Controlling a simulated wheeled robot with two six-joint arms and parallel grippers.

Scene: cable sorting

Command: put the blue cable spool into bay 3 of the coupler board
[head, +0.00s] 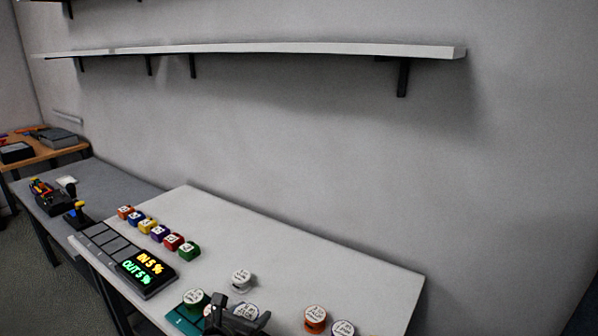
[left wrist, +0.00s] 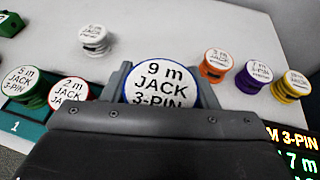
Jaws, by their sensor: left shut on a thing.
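A spool with a blue-rimmed white label reading 9 m JACK 3-PIN (left wrist: 163,86) sits between the fingers of my left gripper (left wrist: 163,78), which is shut on it. In the head view the left gripper (head: 236,312) is at the bottom edge and partly covers this spool. The teal coupler board (head: 182,322) shows just left of the gripper; in the left wrist view its bay marked 1 (left wrist: 18,127) is at the left. A green spool (left wrist: 30,88) and a red-rimmed spool (left wrist: 68,93) stand at the board. Bay 3 is hidden by the gripper. My right gripper is not in view.
A grey spool (head: 241,279) stands behind the gripper. A lit display (head: 146,270) and several coloured blocks (head: 161,234) are at the left. The table's back right is clear.

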